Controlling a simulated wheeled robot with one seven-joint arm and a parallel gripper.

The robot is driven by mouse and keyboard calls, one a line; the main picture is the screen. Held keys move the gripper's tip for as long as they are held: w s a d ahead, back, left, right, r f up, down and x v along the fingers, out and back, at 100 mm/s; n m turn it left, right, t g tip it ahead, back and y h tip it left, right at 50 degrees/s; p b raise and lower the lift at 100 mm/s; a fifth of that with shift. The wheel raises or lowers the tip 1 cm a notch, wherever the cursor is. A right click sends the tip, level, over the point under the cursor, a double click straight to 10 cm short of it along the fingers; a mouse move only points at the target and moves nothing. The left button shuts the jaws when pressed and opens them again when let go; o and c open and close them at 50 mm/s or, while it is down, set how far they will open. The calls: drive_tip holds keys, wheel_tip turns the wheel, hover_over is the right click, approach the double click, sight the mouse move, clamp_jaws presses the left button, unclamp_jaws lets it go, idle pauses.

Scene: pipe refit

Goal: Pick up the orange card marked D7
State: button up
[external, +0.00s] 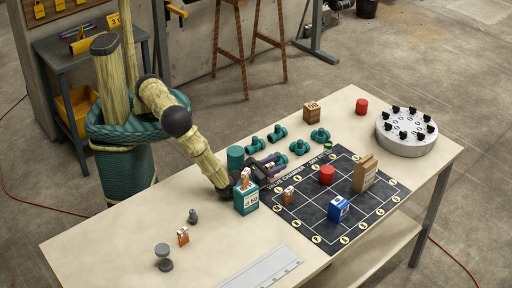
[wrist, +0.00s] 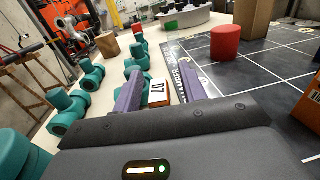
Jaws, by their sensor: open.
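The orange card marked D7 (wrist: 158,92) shows in the wrist view with a pale face toward me, upright, beside the edge of the dark mat. My gripper (wrist: 162,90) has its two purple fingers apart, one on each side of the card as seen from the wrist. I cannot tell how deep the card lies between them. In the external view my gripper (external: 273,165) is low over the table by the mat's left corner; I cannot make out the D7 card there.
A teal box (external: 246,203) with an orange-white card on top stands by my wrist. Another such card (external: 289,195) is on the dark mat (external: 318,212). Teal fittings (external: 278,133) lie behind my gripper. A red cylinder (external: 327,175) and brown box (external: 364,175) stand on the mat.

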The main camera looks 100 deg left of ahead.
idle(0.4)
clamp_jaws()
drive_tip(key=shift+r, duration=0.1)
wheel_tip(320, 180, up, 10)
drive_tip(key=shift+f, duration=0.1)
idle(0.5)
idle(0.4)
